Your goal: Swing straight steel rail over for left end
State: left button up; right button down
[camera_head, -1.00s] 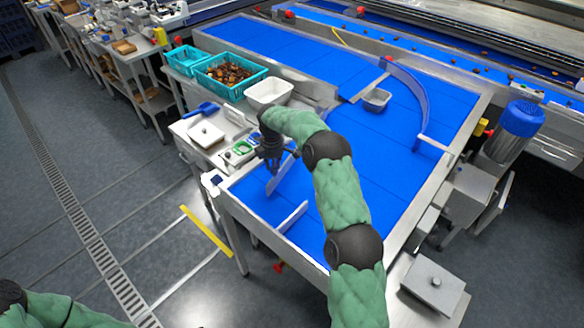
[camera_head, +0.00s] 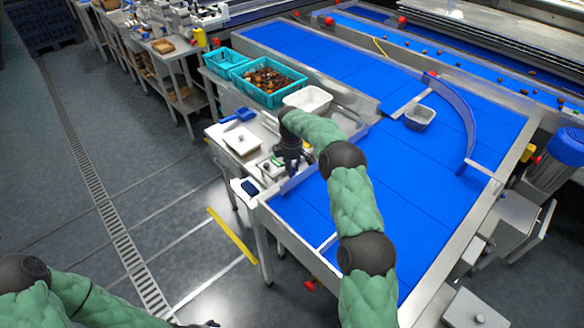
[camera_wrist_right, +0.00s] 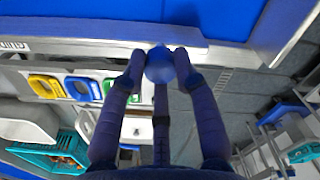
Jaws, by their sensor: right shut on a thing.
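My right gripper (camera_head: 291,168) is over the rail in the head view. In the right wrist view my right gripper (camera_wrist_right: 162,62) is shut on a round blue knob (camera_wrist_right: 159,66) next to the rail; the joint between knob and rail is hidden. My left arm shows at the lower left; a dark tip (camera_head: 210,323) at the bottom edge may be its gripper.
A curved blue guide (camera_head: 460,115) and a grey tub (camera_head: 419,117) are on the belt. A white tub (camera_head: 308,99), a teal crate (camera_head: 268,82) of dates and a side table with a white lidded box (camera_head: 242,140) stand left. A yellow floor strip (camera_head: 232,235) lies below.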

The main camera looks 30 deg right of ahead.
jog(key=shift+w+a, duration=0.3)
jog(key=shift+a, duration=0.1)
jog(key=c, duration=1)
grip_release()
jog(key=shift+w, duration=0.1)
jog(key=shift+o, duration=0.3)
jog(key=shift+w+a+f, duration=0.1)
jog(key=shift+w+a, duration=0.05)
jog(key=shift+w, duration=0.15)
jog(key=shift+s+d, duration=0.2)
jog(key=shift+s, duration=0.05)
jog(key=shift+r, duration=0.4)
pick_arm(q)
jog(key=shift+w+a, duration=0.1)
jog(key=shift+w, duration=0.05)
pick_arm(e)
notch_tip(320, 180, up, 11)
jog(key=shift+w+a+r, duration=0.15)
jog(key=shift+a, duration=0.05)
